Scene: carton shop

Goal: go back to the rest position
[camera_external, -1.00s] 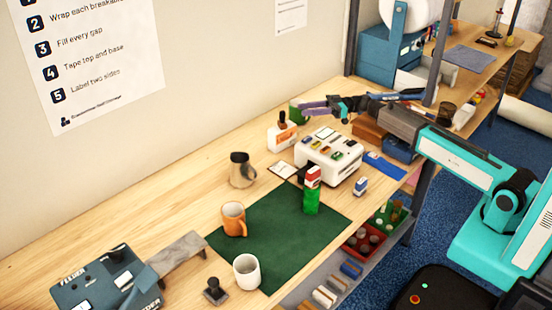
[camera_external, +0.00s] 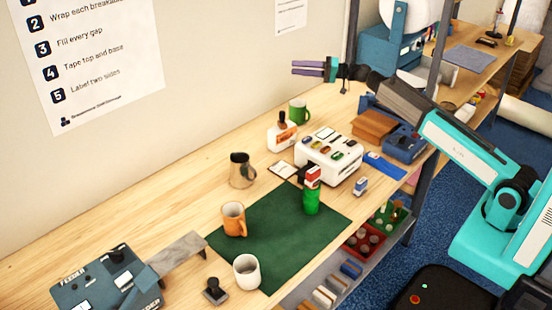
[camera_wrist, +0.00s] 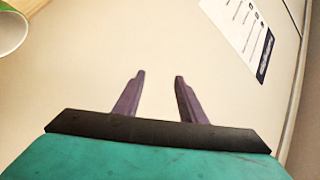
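My gripper (camera_external: 308,68) is raised above the back of the bench, in front of the wall, with its purple fingers pointing left. In the wrist view my gripper (camera_wrist: 158,78) has its two fingers apart with nothing between them, and the pale wall lies beyond. The green mug (camera_external: 299,111) stands on the bench below my gripper; part of a green-rimmed mug (camera_wrist: 10,32) shows at the upper left of the wrist view.
An orange mug (camera_external: 234,219), a white mug (camera_external: 247,271) and a green bottle (camera_external: 311,201) are on or at the green mat (camera_external: 280,250). Space around my gripper is clear.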

